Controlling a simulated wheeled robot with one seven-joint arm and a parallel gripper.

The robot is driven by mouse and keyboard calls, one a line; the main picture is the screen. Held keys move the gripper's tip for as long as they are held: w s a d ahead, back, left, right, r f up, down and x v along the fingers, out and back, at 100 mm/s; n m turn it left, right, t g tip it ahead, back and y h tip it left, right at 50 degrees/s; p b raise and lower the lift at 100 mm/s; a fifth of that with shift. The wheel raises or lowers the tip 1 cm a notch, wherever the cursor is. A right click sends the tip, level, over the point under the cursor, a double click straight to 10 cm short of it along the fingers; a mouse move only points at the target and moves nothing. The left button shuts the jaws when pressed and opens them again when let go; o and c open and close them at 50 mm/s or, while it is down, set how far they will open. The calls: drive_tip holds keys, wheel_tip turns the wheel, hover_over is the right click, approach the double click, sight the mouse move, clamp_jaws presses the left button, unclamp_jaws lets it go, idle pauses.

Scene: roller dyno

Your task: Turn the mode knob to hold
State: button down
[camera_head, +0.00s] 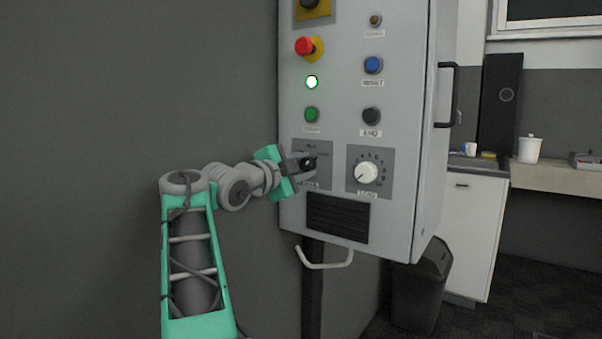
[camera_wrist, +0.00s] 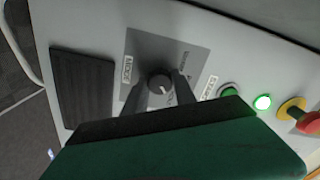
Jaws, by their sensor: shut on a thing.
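The mode knob (camera_wrist: 160,84) is a small dark round knob with a pale pointer mark, on a grey plate (camera_wrist: 187,52) with small lettering. In the wrist view my gripper (camera_wrist: 161,88) has one finger on each side of the knob and is shut on it. The pointer mark aims down and right in that view. The plate's position words are too small or partly covered to read surely. In the head view my gripper (camera_head: 306,163) reaches the plate from the left and mostly hides the knob.
Right of the plate is a white load dial (camera_head: 367,173). Above are a green button (camera_head: 312,114), a black button (camera_head: 371,115), a lit green lamp (camera_head: 312,83), a blue button (camera_head: 373,65) and a red emergency stop (camera_head: 304,46). A black vent (camera_head: 338,218) lies below.

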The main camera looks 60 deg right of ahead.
drive_tip(key=shift+w+r, duration=0.1)
drive_tip(key=shift+w, duration=0.1)
drive_tip(key=c, duration=1.5)
unclamp_jaws()
drive_tip(key=o, duration=0.3)
drive_tip(key=shift+w+a, duration=0.15)
drive_tip(key=shift+o, duration=0.9)
